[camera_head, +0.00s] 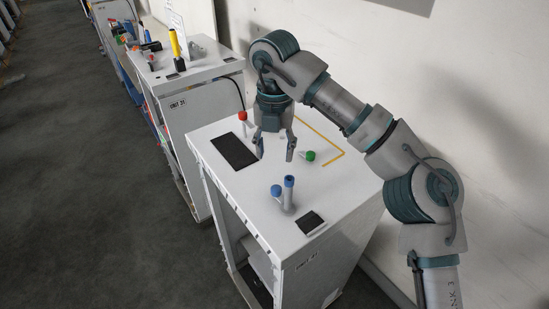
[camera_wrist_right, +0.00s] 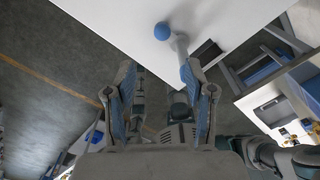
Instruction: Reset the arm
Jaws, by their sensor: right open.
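My right gripper (camera_head: 275,158) hangs over the white dispenser unit top (camera_head: 230,195), its two fingers apart and pointing down, with nothing between them. In the right wrist view the open fingers (camera_wrist_right: 158,68) also show empty. A blue ball end (camera_wrist_right: 162,31) shows beyond the fingers in the wrist view. My left gripper is not in view.
A red-topped piece (camera_head: 242,116) stands behind the black pad (camera_head: 234,151). Another unit (camera_head: 205,65) stands behind; grey floor (camera_head: 80,180) is clear left.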

